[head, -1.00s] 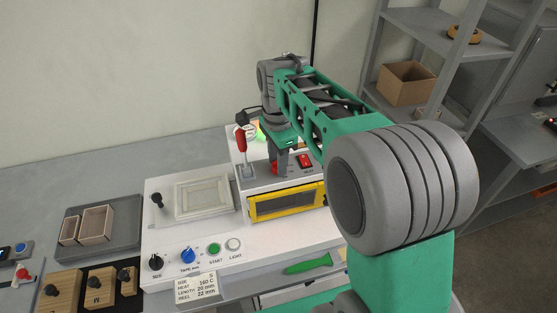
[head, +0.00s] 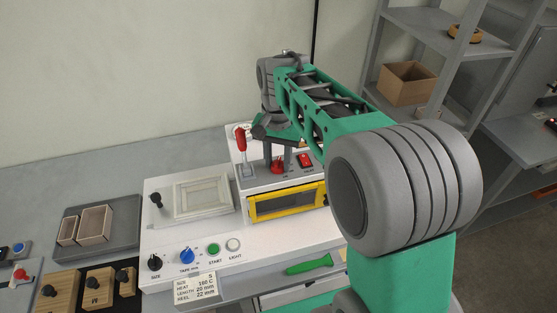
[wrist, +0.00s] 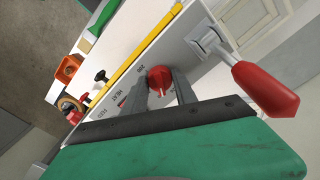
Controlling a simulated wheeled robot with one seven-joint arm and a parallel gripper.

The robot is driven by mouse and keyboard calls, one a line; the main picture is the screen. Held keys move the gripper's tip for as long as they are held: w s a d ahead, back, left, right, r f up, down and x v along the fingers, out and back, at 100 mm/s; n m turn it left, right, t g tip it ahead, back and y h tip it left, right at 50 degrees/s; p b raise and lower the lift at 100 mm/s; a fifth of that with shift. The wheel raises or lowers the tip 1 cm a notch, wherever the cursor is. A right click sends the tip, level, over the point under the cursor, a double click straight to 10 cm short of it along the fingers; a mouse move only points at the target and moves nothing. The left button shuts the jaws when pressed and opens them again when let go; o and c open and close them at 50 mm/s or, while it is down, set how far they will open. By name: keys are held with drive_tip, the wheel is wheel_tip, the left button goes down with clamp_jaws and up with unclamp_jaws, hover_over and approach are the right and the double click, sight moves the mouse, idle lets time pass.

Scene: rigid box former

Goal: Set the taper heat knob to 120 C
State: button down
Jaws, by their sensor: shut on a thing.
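The red taper heat knob (head: 277,167) is on the sloped front of the white machine's raised unit. It also shows in the wrist view (wrist: 159,79), with a pale pointer line on its face. My gripper (head: 278,160) reaches down from above, with a grey finger on each side of the knob. In the wrist view, my gripper (wrist: 162,84) is shut on it. Parts of the scale lettering beside the knob are visible, including "HEAT", but the dial setting cannot be read surely. A card (head: 195,287) at the front lists heat as 160 C.
A yellow-framed window (head: 287,202) lies below. The black size knob, blue tape knob and green start button are on the front panel.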

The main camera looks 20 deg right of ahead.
sight(278, 161)
drive_tip(key=n, duration=0.6)
drive_tip(key=shift+n, duration=0.3)
idle(0.4)
drive_tip(key=c, duration=1)
unclamp_jaws()
drive_tip(key=shift+o, duration=0.2)
drive_tip(key=shift+r, duration=0.1)
wheel_tip(278, 161, up, 8)
drive_tip(key=shift+f+b, duration=0.15)
drive_tip(key=shift+b, duration=0.5)
